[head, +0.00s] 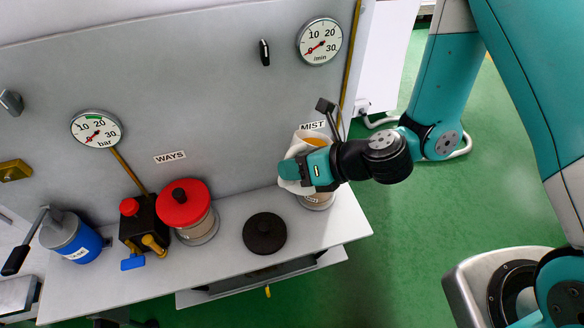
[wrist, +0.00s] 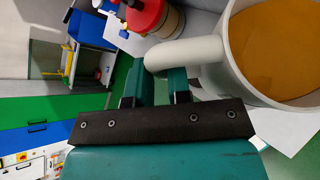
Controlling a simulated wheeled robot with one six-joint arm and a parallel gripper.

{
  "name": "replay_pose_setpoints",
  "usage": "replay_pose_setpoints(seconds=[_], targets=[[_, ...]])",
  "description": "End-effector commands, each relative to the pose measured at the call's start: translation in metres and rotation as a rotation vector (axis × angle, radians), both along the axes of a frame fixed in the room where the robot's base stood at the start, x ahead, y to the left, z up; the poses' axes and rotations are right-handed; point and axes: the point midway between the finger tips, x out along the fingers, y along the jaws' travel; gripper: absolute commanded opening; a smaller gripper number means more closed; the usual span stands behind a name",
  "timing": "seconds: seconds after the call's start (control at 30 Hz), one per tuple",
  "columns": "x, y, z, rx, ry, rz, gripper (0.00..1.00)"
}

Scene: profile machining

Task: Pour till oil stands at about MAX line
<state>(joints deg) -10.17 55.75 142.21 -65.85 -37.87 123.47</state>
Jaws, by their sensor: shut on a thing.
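My gripper (head: 309,171) is shut on the handle of a cream jug (head: 290,170). In the wrist view, the jaws (wrist: 156,88) close around the jug's handle (wrist: 186,53), and amber oil (wrist: 283,45) shows inside the jug (wrist: 233,75). The oil (head: 315,142) also shows in the jug's mouth in the head view. The jug is over the reservoir (head: 318,201) below the MIST label (head: 312,126). The jug and gripper hide most of that reservoir, so its MAX line and oil level cannot be seen. I cannot tell whether oil is flowing.
A black round lid (head: 264,234) lies on the grey shelf (head: 222,262). A red-lidded reservoir (head: 185,205) stands under the WAYS label. A black unit with a red knob (head: 129,207) and a blue can (head: 72,238) stand farther left. Two gauges are on the panel.

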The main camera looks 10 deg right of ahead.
Motion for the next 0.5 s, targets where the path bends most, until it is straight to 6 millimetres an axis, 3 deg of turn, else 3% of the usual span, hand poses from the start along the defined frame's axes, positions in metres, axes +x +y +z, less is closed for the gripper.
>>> replay_pose_setpoints(seconds=[0.5], targets=[[0.0021, -0.001, 0.004, 0.03, 0.029, -0.003, 0.0]])
